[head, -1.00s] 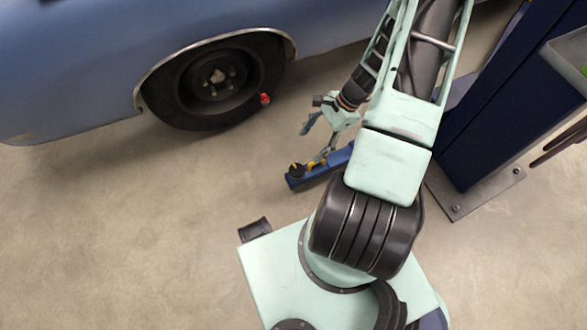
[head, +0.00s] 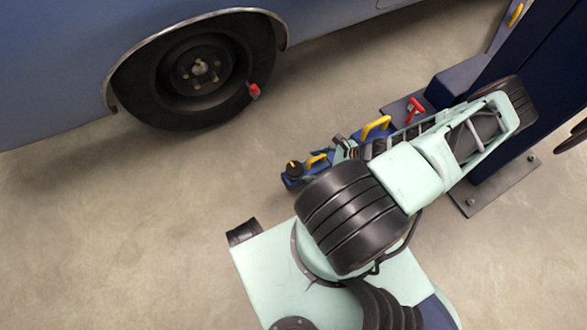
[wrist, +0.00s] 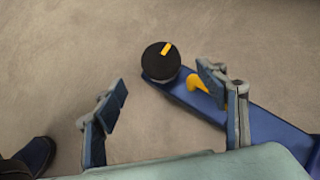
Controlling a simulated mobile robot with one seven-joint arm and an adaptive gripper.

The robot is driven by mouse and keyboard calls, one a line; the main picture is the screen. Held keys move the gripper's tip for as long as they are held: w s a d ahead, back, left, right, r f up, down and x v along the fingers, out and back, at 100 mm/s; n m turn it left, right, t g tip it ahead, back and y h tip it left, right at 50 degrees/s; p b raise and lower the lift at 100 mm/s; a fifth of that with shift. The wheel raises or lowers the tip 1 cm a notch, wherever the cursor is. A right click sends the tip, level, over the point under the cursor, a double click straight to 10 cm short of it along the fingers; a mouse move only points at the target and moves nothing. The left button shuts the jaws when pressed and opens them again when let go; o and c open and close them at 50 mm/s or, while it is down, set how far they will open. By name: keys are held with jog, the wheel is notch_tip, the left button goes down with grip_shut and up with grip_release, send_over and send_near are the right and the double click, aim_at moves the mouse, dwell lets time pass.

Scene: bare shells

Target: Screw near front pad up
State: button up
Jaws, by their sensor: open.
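The near front pad (head: 294,168) is a round black disc with a yellow mark, at the end of a blue lift arm (head: 292,183). In the wrist view the pad (wrist: 161,61) lies ahead of my gripper (wrist: 165,92), between the lines of its two fingers but beyond the tips. The fingers are spread wide and hold nothing. The right finger overlaps the blue arm (wrist: 263,124) and a yellow piece (wrist: 197,84) in the picture. In the head view my gripper is mostly hidden behind my own arm.
A blue car with a dark front wheel (head: 199,70) and a red valve-like piece (head: 254,91) stands at the upper left. A blue lift post (head: 535,110) with a bolted base plate (head: 497,188) stands at right. A yellow handle (head: 375,127) and red T-handle (head: 415,108) are near it. Floor at left is clear.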

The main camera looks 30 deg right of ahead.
aim_at(296, 168)
jog(key=b+x, duration=0.3)
jog(key=x, duration=0.6)
jog(key=shift+w+a+f, duration=0.1)
jog(key=shift+w+f, duration=0.05)
jog(key=shift+f, duration=0.15)
jog(key=c, duration=1.2)
jog(key=shift+o, duration=0.2)
